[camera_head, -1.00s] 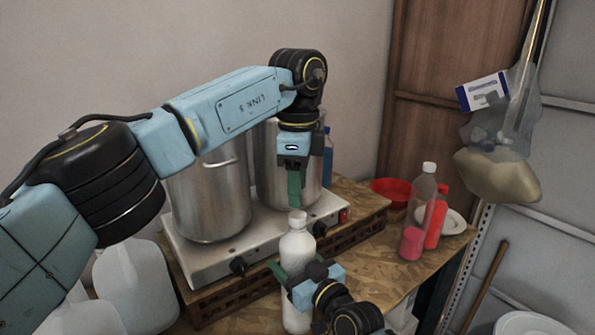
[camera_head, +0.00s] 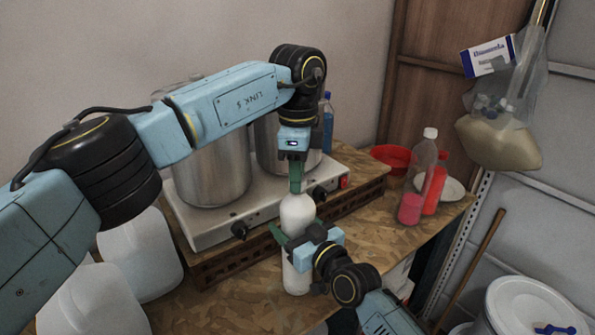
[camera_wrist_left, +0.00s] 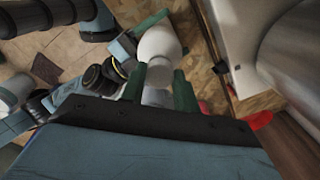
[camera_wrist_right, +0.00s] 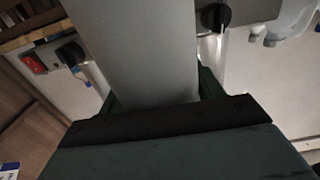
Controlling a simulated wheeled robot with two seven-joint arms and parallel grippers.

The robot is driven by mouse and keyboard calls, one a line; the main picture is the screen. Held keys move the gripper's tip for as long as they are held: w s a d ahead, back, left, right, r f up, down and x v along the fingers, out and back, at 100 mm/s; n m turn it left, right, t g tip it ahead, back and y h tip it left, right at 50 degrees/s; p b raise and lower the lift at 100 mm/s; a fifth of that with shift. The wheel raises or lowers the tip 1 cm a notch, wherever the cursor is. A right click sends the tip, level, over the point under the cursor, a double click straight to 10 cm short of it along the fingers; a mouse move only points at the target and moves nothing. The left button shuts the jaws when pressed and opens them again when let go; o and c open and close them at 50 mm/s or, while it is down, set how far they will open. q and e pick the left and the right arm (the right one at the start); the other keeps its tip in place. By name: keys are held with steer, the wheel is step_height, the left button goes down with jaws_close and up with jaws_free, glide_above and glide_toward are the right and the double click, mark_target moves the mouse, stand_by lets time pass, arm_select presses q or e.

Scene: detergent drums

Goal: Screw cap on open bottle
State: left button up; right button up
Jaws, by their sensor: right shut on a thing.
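A white bottle (camera_head: 297,212) stands upright in front of the hot plate. My right gripper (camera_head: 296,240) is shut around its body from the side, and the bottle's pale wall (camera_wrist_right: 135,50) fills the right wrist view between the fingers. My left gripper (camera_head: 296,185) points straight down over the bottle top, its green fingers at the neck. In the left wrist view a whitish round top or neck (camera_wrist_left: 160,75) lies between these fingers, with the bottle's shoulder (camera_wrist_left: 160,42) beyond. Whether the fingers press on it cannot be told. The cap cannot be made out separately.
Steel pots (camera_head: 213,175) stand on the hot plate (camera_head: 205,229) right behind the bottle. A clear bottle with pink liquid (camera_head: 411,205), a red bottle (camera_head: 435,190) and a red bowl (camera_head: 390,155) stand to the right. White jugs (camera_head: 140,250) are at the left.

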arm_select(q)
steer(key=shift+c, duration=1.4)
steer(key=m, duration=1)
steer(key=shift+m, duration=0.3)
steer(key=m, duration=1.2)
steer(key=shift+m, duration=0.3)
steer(key=m, duration=0.5)
steer(key=shift+f+m, duration=0.1)
steer(key=shift+m, duration=0.2)
steer(key=m, duration=1.2)
steer(key=shift+m, duration=0.3)
steer(key=m, duration=0.5)
steer(key=shift+m, duration=0.4)
steer(key=o, duration=1.2)
steer(key=shift+c, duration=0.2)
step_height(320, 180, up, 12)
